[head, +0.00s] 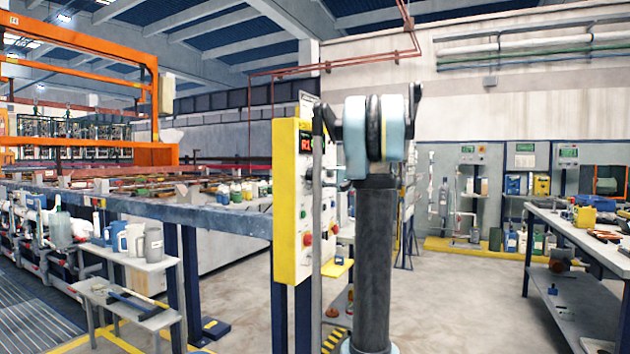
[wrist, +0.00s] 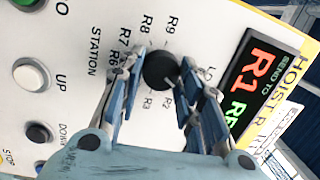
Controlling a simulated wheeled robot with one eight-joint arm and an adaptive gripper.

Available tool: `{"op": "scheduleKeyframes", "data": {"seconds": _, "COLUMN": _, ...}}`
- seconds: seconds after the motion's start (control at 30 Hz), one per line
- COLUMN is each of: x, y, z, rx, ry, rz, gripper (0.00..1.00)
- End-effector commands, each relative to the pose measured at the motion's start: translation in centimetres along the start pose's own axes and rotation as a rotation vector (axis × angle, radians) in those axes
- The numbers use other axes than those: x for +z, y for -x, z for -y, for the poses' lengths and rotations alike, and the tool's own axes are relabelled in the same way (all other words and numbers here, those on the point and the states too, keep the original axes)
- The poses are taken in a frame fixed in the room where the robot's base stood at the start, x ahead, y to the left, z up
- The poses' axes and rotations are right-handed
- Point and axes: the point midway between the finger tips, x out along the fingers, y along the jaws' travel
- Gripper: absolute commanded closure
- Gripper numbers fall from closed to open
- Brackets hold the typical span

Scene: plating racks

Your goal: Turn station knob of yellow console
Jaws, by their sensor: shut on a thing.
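The yellow console (head: 286,210) stands left of my arm in the head view, with a white front panel and a red-lettered display. In the wrist view its panel (wrist: 75,40) appears turned on its side. The black round station knob (wrist: 159,70) sits among the labels R2, R3 and R6 to R9. My gripper (wrist: 163,73) has its blue-grey fingers on either side of the knob and is shut on it. The display (wrist: 258,85) reads "SEND TO R1" with green letters partly cut off. A pale mark shows on the knob's edge. In the head view my arm hides the knob.
A green button (wrist: 28,3), a white UP button (wrist: 31,75) and a dark DOWN button (wrist: 39,133) lie along the panel. A grey railing (head: 200,214) runs left of the console. A workbench (head: 575,235) stands right, with open floor between.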

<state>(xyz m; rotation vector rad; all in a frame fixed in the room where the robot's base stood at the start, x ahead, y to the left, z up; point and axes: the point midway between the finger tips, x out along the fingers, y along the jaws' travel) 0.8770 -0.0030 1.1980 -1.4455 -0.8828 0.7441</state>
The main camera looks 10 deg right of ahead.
Motion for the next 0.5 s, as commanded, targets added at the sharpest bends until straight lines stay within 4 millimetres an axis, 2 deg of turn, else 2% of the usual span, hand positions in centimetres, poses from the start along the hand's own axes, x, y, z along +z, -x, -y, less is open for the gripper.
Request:
{"op": "scheduleKeyframes", "data": {"seconds": 0.17, "x": -0.07, "y": 0.12, "z": -0.31, "rx": 0.007, "ry": 0.002, "rz": -0.003, "gripper": 0.91}}
{"op": "scheduleKeyframes", "data": {"seconds": 0.2, "x": -0.07, "y": 0.13, "z": -0.31, "rx": 0.007, "ry": 0.002, "rz": -0.004, "gripper": 0.6}}
{"op": "scheduleKeyframes", "data": {"seconds": 0.27, "x": -0.08, "y": 0.13, "z": -0.28, "rx": 0.006, "ry": 0.002, "rz": -0.003, "gripper": 0.46}}
{"op": "scheduleKeyframes", "data": {"seconds": 0.5, "x": -0.02, "y": 0.07, "z": -0.13, "rx": 0.003, "ry": 0.002, "rz": -0.002, "gripper": 0.46}}
